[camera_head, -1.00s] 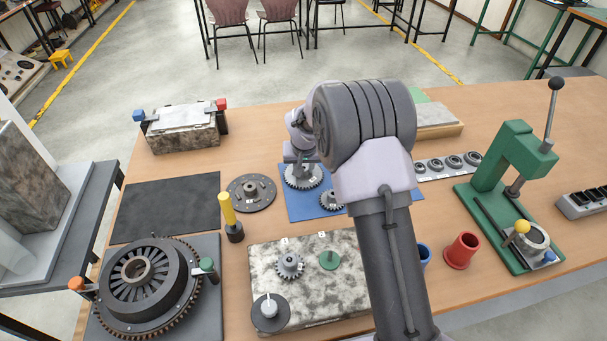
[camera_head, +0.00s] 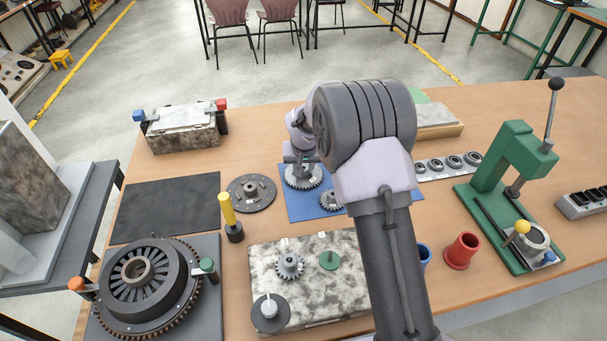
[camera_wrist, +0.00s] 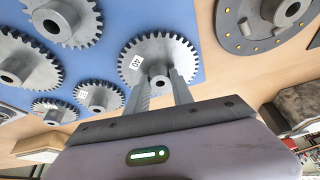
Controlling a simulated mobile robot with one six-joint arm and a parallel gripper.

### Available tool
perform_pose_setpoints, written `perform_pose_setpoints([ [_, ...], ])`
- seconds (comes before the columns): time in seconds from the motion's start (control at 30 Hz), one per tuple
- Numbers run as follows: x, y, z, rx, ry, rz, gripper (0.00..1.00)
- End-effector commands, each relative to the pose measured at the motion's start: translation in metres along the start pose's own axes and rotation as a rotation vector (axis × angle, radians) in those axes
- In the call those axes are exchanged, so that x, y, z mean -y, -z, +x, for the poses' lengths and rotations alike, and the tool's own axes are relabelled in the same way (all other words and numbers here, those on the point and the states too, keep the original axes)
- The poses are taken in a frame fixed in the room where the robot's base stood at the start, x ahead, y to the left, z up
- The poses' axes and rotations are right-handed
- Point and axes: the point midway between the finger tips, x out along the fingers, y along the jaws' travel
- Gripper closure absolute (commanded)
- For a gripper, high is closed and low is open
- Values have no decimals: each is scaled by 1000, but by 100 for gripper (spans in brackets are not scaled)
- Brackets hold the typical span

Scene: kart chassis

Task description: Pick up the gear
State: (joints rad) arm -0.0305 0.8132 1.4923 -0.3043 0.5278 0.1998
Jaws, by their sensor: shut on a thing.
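A grey toothed gear (camera_head: 304,181) with a white label is at the left part of the blue mat (camera_head: 294,210). In the wrist view the label on this gear (camera_wrist: 172,50) reads 40. My gripper (camera_head: 300,158) comes down over it from above. In the wrist view the two fingers of my gripper (camera_wrist: 159,80) are shut on the gear's raised centre hub. I cannot tell whether the gear is resting on the mat or just clear of it. My arm hides part of the mat.
Several other gears lie on the mat, including a smaller gear (camera_head: 331,201) close by and a large gear (camera_wrist: 60,18). A round dark disc (camera_head: 251,193) lies left of the mat. A yellow-handled tool (camera_head: 229,215) and a mottled block (camera_head: 262,254) stand nearer.

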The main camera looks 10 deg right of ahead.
Motion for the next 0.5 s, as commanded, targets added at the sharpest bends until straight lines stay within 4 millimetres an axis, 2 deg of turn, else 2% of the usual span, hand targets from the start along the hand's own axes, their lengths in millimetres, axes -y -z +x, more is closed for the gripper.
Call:
perform_pose_setpoints([
  [0.17, 0, 2, -3, -4, 1, 0, 100],
  [0.23, 0, 6, -12, -5, 1, 0, 100],
  [0.5, 0, 31, -71, -6, 1, -1, 100],
])
